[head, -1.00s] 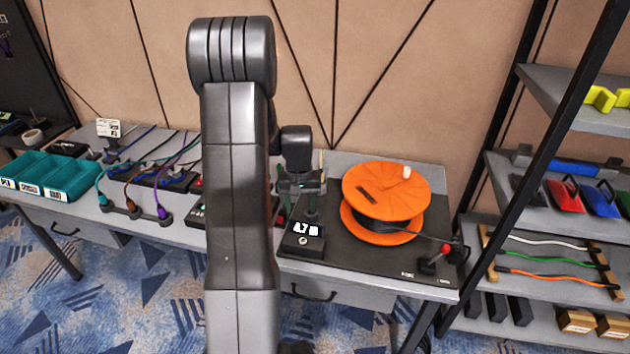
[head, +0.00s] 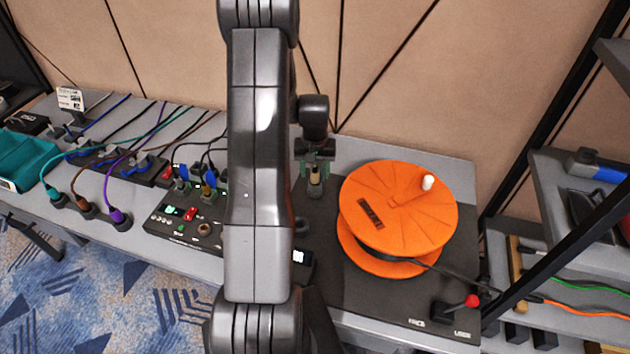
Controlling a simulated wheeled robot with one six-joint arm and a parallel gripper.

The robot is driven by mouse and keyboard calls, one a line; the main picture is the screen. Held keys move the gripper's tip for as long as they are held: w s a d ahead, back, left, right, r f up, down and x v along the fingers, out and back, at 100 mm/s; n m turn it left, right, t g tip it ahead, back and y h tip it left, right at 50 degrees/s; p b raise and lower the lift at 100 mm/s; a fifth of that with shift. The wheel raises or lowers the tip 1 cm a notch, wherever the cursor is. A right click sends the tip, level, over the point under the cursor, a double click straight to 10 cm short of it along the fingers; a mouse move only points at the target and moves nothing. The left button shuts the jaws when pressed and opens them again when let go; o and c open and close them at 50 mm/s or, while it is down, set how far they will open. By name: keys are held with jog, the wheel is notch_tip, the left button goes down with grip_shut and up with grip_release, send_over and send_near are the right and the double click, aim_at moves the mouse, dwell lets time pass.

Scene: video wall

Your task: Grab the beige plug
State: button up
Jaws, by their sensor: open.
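My gripper (head: 315,168) points down over the table, left of the orange reel, with its fingers open. A small beige plug (head: 314,180) shows between or just below the fingertips, standing upright. I cannot tell whether the fingers touch it. Its lower end is dark and hard to make out. Another tan plug (head: 208,192) stands in the control panel to the left, beside a blue one.
The orange cable reel (head: 398,215) stands close to the right of my gripper. A red-knobbed lever (head: 470,301) is at the front right. A control panel (head: 185,222) and purple plug (head: 118,215) are at left. My arm hides the middle of the table.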

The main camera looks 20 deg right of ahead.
notch_tip(320, 180, down, 2)
jog(key=shift+f+b, duration=0.15)
jog(key=shift+b, duration=0.15)
jog(key=c, duration=1.1)
jog(key=shift+r, duration=0.2)
